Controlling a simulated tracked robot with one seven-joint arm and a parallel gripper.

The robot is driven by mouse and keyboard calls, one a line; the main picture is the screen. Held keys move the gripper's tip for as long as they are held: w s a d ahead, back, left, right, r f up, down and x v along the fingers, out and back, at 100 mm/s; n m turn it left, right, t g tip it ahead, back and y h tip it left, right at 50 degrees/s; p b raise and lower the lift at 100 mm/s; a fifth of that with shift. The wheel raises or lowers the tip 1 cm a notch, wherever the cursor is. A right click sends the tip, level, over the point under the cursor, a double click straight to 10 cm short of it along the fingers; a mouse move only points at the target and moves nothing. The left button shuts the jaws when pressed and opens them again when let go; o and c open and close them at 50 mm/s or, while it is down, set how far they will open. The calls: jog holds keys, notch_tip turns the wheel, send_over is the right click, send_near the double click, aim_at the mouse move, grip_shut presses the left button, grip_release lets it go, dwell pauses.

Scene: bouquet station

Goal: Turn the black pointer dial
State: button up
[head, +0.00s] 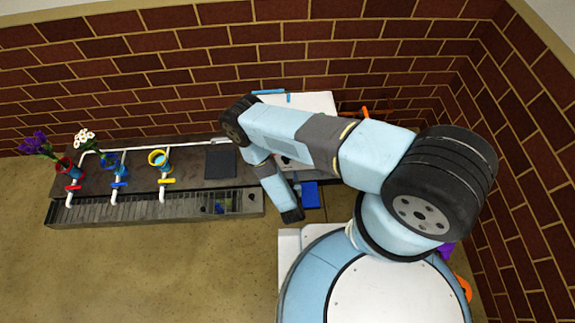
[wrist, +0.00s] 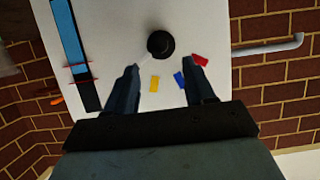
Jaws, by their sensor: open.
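The black dial (wrist: 160,44) is a round knob on a white panel (wrist: 115,25) in the wrist view. A thin pale mark shows at the dial's lower left; I cannot tell whether it is the pointer. Yellow (wrist: 154,83), blue (wrist: 179,79) and red (wrist: 200,60) marks lie around the dial's lower and right side. My gripper (wrist: 162,63) is open, with its fingers apart and the dial beyond their tips, roughly between them. I see no contact. In the head view, my arm covers most of the white panel (head: 318,100), and the dial cannot be made out.
A blue and black strip (wrist: 68,40) with red markers is on the panel's left. A grey pipe (wrist: 268,48) runs along the brick wall at right. In the head view, a bench (head: 120,185) holds flowers, coloured vases and valves on the left. Open floor lies in front.

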aim_at(286, 161)
jog(key=x, duration=0.8)
jog(key=shift+w, duration=0.2)
grip_shut()
dwell(0.4)
